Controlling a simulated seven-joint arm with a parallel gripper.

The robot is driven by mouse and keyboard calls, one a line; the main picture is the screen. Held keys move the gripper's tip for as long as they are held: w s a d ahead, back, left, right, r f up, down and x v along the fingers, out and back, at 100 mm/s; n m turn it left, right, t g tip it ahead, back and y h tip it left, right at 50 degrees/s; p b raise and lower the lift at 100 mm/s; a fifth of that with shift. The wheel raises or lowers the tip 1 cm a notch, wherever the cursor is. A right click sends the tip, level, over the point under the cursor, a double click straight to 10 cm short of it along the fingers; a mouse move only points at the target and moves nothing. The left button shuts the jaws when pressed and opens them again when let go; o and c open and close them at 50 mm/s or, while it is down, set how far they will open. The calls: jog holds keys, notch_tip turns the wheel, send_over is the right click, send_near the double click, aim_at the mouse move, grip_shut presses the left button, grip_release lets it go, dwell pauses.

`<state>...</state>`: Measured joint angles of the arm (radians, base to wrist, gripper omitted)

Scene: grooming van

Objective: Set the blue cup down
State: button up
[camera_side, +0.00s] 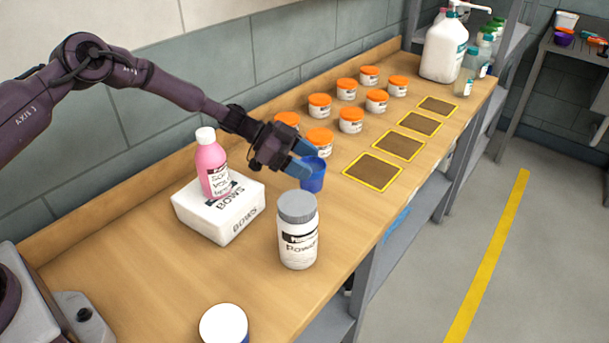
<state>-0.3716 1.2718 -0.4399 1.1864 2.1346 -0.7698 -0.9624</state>
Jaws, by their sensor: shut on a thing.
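The blue cup (314,180) is upright near the middle of the wooden bench (160,290). My gripper (303,168) reaches it from the upper left, and its blue fingertips are shut on the cup at the rim. The fingers cover part of the cup's left side and opening. I cannot tell whether the cup's base touches the bench or is slightly above it.
Orange-lidded jars (351,120) stand in rows behind the cup. Yellow-edged brown squares (373,171) lie to its right. A white powder bottle (298,232) stands in front. A pink bottle (213,165) stands on a white box (219,208) at left.

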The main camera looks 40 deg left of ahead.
jog(key=shift+f, duration=1.8)
jog(key=shift+f, duration=0.1)
jog(key=o, duration=0.9)
jog(key=v, duration=1.2)
